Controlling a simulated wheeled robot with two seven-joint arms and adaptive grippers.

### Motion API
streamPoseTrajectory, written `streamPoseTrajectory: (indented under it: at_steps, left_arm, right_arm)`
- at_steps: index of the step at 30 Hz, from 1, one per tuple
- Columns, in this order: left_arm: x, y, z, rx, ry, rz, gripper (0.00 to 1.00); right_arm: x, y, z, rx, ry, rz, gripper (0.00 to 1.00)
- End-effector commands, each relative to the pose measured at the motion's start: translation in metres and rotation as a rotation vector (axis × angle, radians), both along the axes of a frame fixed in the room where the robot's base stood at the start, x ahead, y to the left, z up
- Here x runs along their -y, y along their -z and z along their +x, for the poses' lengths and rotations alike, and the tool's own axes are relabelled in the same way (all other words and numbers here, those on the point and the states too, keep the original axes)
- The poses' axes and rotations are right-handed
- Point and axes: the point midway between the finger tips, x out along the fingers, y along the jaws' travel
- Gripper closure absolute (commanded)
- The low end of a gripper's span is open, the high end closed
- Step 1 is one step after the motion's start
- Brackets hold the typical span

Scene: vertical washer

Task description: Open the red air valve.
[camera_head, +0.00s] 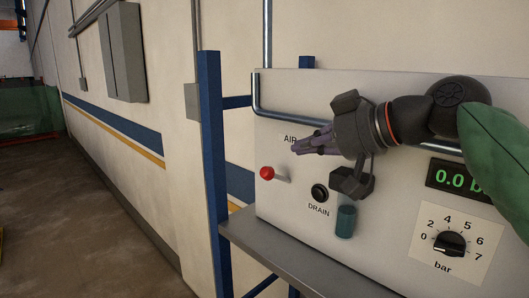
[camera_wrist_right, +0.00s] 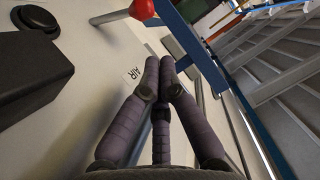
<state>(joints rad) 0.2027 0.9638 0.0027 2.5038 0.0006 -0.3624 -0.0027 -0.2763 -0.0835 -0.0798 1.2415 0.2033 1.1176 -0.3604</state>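The red air valve knob (camera_head: 266,173) sticks out on a short light stem from the left part of the light panel (camera_head: 285,215), below the AIR label. It also shows at the top edge of the right wrist view (camera_wrist_right: 142,9), partly cut off. My right gripper (camera_head: 297,147) is in front of the panel, its fingers pointing left, covering part of the label. Its fingertips are above and to the right of the knob, apart from it. In the wrist view its fingers (camera_wrist_right: 166,65) converge with tips together and nothing between them. My left gripper is out of view.
A black DRAIN knob (camera_head: 320,193) is right of the valve. A teal cylinder (camera_head: 346,221) sits below a dark block near my wrist. A bent metal pipe (camera_head: 258,100), blue post (camera_head: 212,150) and grey ledge (camera_head: 270,250) surround the panel's left end. A dial (camera_head: 450,243) is at right.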

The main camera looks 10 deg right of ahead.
Motion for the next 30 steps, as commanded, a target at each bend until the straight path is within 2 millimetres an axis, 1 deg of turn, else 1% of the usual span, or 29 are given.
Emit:
streamPoseTrajectory:
  at_steps: [6, 10, 14, 24, 30]
  left_arm:
    - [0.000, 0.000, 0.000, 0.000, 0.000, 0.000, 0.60]
    - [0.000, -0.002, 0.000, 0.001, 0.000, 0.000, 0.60]
    - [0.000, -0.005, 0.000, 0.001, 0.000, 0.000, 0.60]
    - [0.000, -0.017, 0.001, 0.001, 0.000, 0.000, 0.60]
    - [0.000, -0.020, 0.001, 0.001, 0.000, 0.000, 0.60]
  right_arm:
    - [0.000, 0.000, 0.001, 0.000, 0.000, 0.000, 1.00]
    - [-0.005, 0.004, 0.007, -0.002, -0.001, 0.000, 1.00]
    - [-0.016, 0.011, 0.019, -0.004, -0.001, -0.001, 1.00]
    - [-0.046, 0.032, 0.059, -0.003, -0.001, 0.000, 1.00]
    - [-0.055, 0.039, 0.070, -0.001, 0.000, -0.001, 1.00]
